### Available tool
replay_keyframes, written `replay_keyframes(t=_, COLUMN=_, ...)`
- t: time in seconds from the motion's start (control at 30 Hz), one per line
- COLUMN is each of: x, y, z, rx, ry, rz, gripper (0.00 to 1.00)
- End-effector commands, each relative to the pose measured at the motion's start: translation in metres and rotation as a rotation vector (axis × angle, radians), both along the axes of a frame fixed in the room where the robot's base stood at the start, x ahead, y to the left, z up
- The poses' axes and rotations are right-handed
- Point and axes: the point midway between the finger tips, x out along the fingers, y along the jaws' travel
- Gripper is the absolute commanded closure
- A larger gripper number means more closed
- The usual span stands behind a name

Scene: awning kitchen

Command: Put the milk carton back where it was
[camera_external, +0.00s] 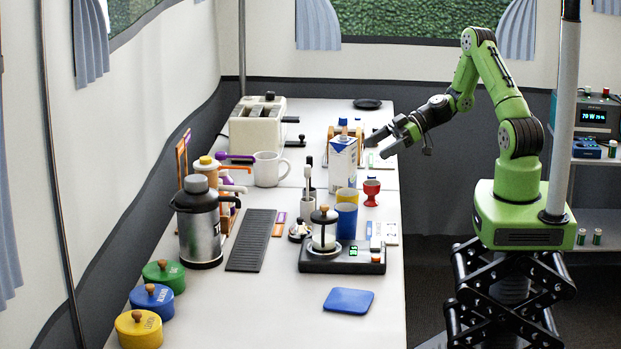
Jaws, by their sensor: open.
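The milk carton (342,164) is white and blue with a dark cap. It stands upright on the white counter, behind a yellow cup and a blue cup. My gripper (377,144) is open and empty, just to the right of the carton's upper part. Its two fingers point left toward the carton. I cannot tell from this view whether they touch it or how far apart they are in depth. The carton's lower part is partly hidden by the yellow cup.
A yellow cup (346,197), a blue cup (346,221) and a red egg cup (371,191) stand close to the carton. A scale (335,262) with a French press (324,229) is in front. A white mug (268,170) is left. The counter's front right has free room near the blue mat (348,301).

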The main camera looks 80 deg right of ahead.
Motion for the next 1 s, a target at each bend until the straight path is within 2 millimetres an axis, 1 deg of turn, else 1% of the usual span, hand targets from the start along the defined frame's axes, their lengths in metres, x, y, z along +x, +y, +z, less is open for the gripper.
replay_keyframes(t=0.03, x=0.003, y=0.020, z=0.010, rx=-0.023, ry=0.047, rz=0.055, gripper=0.00)
replay_keyframes(t=0.07, x=0.002, y=0.033, z=0.015, rx=-0.036, ry=0.090, rz=0.088, gripper=0.00)
replay_keyframes(t=0.1, x=0.000, y=0.051, z=0.023, rx=-0.058, ry=0.156, rz=0.129, gripper=0.00)
replay_keyframes(t=0.17, x=-0.007, y=0.078, z=0.034, rx=-0.097, ry=0.265, rz=0.172, gripper=0.00)
replay_keyframes(t=0.2, x=-0.014, y=0.095, z=0.043, rx=-0.130, ry=0.335, rz=0.187, gripper=0.00)
replay_keyframes(t=0.27, x=-0.028, y=0.118, z=0.058, rx=-0.184, ry=0.435, rz=0.185, gripper=0.00)
replay_keyframes(t=0.3, x=-0.040, y=0.131, z=0.069, rx=-0.219, ry=0.494, rz=0.165, gripper=0.00)
replay_keyframes(t=0.37, x=-0.060, y=0.148, z=0.087, rx=-0.267, ry=0.564, rz=0.115, gripper=0.00)
replay_keyframes(t=0.43, x=-0.086, y=0.164, z=0.109, rx=-0.308, ry=0.618, rz=0.027, gripper=0.00)
replay_keyframes(t=0.47, x=-0.099, y=0.169, z=0.118, rx=-0.317, ry=0.630, rz=-0.018, gripper=0.00)
replay_keyframes(t=0.5, x=-0.116, y=0.175, z=0.130, rx=-0.319, ry=0.640, rz=-0.082, gripper=0.00)
replay_keyframes(t=0.6, x=-0.158, y=0.182, z=0.152, rx=-0.280, ry=0.640, rz=-0.235, gripper=0.00)
replay_keyframes(t=0.7, x=-0.189, y=0.181, z=0.163, rx=-0.209, ry=0.631, rz=-0.344, gripper=0.00)
replay_keyframes(t=0.8, x=-0.204, y=0.179, z=0.166, rx=-0.161, ry=0.630, rz=-0.401, gripper=0.00)
replay_keyframes(t=1.0, x=-0.206, y=0.179, z=0.167, rx=-0.149, ry=0.632, rz=-0.416, gripper=0.00)
